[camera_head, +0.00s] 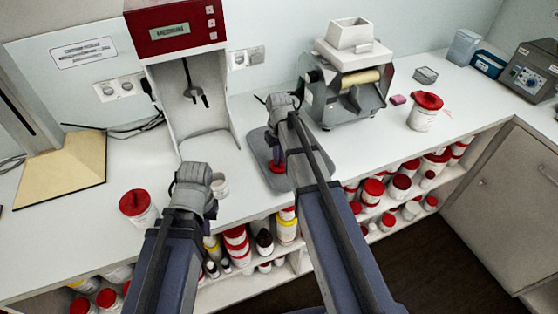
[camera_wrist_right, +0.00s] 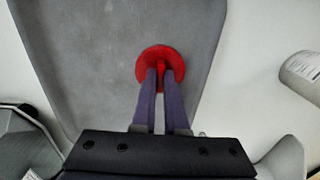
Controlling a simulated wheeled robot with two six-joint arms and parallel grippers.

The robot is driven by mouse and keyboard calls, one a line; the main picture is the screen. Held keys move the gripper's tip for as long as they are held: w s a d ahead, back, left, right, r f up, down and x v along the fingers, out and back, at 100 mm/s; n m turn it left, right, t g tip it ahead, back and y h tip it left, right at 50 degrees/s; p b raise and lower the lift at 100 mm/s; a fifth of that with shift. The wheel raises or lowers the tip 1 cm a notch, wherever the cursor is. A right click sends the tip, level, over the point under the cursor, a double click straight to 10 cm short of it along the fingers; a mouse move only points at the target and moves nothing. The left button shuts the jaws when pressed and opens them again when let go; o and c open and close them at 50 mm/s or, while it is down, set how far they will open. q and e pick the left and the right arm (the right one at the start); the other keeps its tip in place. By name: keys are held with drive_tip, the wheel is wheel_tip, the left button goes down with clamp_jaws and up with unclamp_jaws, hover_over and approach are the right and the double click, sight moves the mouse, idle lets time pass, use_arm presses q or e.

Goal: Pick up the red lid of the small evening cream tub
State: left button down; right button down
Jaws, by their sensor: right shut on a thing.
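A small red lid with a knob (camera_wrist_right: 178,53) is between the fingers of my right gripper (camera_wrist_right: 160,78), which is shut on the knob. In the head view the red lid (camera_head: 277,168) shows below that gripper, over the grey mat (camera_head: 259,150). I cannot tell whether it touches the mat. My left gripper (camera_head: 194,182) is further left, over the counter; its fingers are hidden. A small white tub (camera_head: 220,188) without a visible lid is right beside it. I cannot tell whether the left gripper holds this tub.
A dispenser with a red head (camera_head: 175,27) stands behind my left gripper, and a roller mill (camera_head: 350,82) behind the mat. Red-lidded tubs stand at the left (camera_head: 137,206) and right (camera_head: 425,112). Shelves under the counter hold several jars. The front right counter is clear.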

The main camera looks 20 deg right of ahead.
wheel_tip(320, 180, up, 10)
drive_tip(key=p, duration=1)
